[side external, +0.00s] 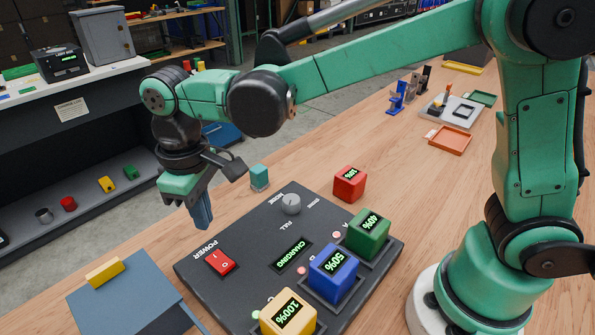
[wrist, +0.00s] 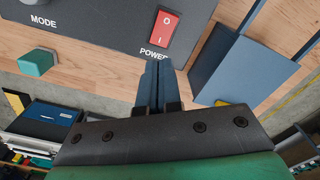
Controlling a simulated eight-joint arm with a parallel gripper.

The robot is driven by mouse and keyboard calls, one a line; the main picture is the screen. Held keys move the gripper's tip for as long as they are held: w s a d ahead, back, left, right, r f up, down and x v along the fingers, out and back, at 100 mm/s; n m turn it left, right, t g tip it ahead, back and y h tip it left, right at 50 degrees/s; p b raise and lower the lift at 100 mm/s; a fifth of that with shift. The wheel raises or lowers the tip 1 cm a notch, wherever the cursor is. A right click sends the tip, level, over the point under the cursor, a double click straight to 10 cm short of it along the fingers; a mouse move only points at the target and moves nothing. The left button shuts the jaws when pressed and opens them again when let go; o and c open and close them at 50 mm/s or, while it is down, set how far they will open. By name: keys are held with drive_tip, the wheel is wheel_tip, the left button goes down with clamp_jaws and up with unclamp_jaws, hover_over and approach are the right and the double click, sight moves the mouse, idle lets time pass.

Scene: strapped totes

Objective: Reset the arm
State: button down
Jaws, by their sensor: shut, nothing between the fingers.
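My gripper (side external: 203,217) is shut and empty. It hangs in the air above the table, near the upper left corner of a dark charging panel (side external: 238,233). In the wrist view my gripper (wrist: 158,65) points toward the red power switch (wrist: 166,27), which sits just beyond the fingertips. The switch (side external: 221,262) also shows in the side view, apart from my gripper. Yellow (side external: 288,314), blue (side external: 333,274) and green (side external: 368,234) cubes with percent displays sit in bays on the panel. A red cube (side external: 349,184) stands on the table behind it.
A small teal block (side external: 259,178) stands behind the panel. A blue-grey box with a yellow handle (side external: 128,300) is at the front left. Trays (side external: 449,139) and small stands lie at the back right. The middle of the table toward the back is clear.

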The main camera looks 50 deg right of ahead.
drive_tip(key=s+d+r+m+t, duration=0.1)
drive_tip(key=s+d+m+t, duration=0.2)
drive_tip(key=d, duration=0.5)
drive_tip(key=s+d+r+m+t, duration=0.2)
drive_tip(key=s+d+m+t, duration=0.1)
drive_tip(key=d, duration=0.5)
drive_tip(key=shift+s+d+t, duration=0.25)
drive_tip(key=shift+s+t, duration=0.05)
drive_tip(key=shift+t, duration=0.2)
